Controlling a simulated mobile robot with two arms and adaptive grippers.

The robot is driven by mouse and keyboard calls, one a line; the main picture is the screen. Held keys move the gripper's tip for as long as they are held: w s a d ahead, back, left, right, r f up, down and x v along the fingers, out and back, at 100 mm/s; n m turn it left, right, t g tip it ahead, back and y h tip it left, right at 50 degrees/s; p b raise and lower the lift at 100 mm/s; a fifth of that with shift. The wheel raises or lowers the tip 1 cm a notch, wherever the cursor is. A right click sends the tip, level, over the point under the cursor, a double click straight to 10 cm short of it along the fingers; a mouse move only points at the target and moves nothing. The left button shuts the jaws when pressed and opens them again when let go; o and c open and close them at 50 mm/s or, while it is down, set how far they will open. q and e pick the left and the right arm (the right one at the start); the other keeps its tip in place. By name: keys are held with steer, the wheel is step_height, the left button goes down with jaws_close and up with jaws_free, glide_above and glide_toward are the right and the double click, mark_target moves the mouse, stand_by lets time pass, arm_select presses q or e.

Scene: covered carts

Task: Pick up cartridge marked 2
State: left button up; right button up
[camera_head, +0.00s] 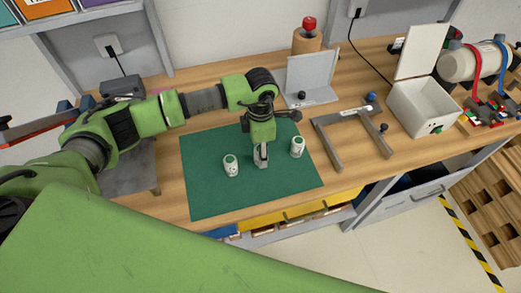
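Two white cartridges with dark green tops stand upright on the green mat. One cartridge (231,165) is at the left and the other cartridge (298,147) is at the right. Their marks are too small to read. My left gripper (261,160) points down over the mat between the two cartridges, apart from both. Its grey fingertips are low, near the mat. I cannot tell whether they are open or shut, or whether something is between them. My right gripper is not in view.
The green mat (205,195) lies on a wooden bench. Behind it stand a grey angled plate (312,73) and a brown cylinder with a red top (307,38). To the right are a grey U-shaped frame (327,146) and an open white box (420,108). The mat's front left is clear.

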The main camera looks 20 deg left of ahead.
arm_select(q)
steer(key=shift+f, duration=0.7)
steer(key=c, duration=1.2)
steer(key=shift+c, duration=0.2)
